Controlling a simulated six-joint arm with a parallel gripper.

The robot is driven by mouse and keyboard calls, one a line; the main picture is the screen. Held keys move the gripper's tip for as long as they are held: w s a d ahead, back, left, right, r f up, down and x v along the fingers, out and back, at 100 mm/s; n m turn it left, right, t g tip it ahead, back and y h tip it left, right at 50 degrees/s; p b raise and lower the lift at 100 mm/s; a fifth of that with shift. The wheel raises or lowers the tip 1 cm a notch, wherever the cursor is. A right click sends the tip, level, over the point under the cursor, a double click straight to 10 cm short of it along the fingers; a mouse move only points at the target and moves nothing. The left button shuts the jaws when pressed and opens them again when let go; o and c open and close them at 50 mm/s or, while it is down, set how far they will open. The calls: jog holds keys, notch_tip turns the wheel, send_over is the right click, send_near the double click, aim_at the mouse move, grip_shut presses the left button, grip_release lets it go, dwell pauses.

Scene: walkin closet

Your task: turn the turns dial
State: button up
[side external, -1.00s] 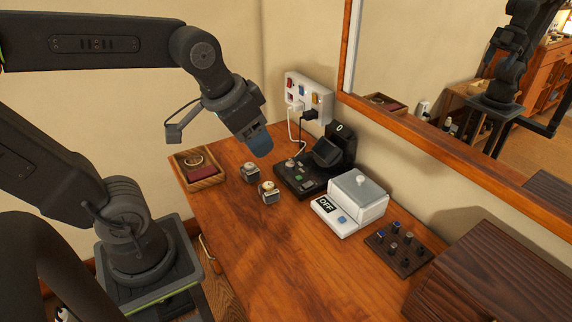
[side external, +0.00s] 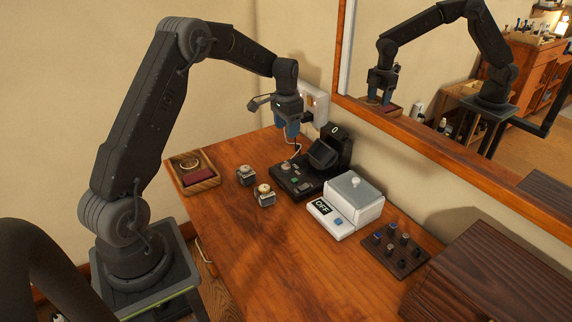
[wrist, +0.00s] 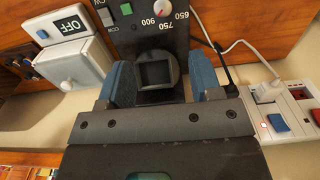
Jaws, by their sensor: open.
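The turns dial (side external: 286,167) is a small pale round knob on the dark base of the black winder (side external: 322,160). In the wrist view the dial (wrist: 163,28) sits near the top, by the printed numbers 650, 750 and 900. The winder's display (side external: 335,130) reads 0. Its black square cup (wrist: 156,72) shows between my fingers in the wrist view. My gripper (side external: 287,131) points down above the back of the winder, with its blue fingers apart and nothing between them. It also shows in the wrist view (wrist: 161,68), apart from the dial.
A white box (side external: 345,207) with an OFF display stands right of the winder. Two watches (side external: 246,175) (side external: 264,195) stand in front. A wooden tray (side external: 194,172), a dark knob board (side external: 395,249), a wall socket (side external: 315,101) with cords and a mirror surround the area. The front tabletop is clear.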

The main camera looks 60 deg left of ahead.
aim_at(286, 166)
jog(key=f, duration=1.4)
jog(key=shift+a+f, duration=0.25)
jog(key=c, duration=0.9)
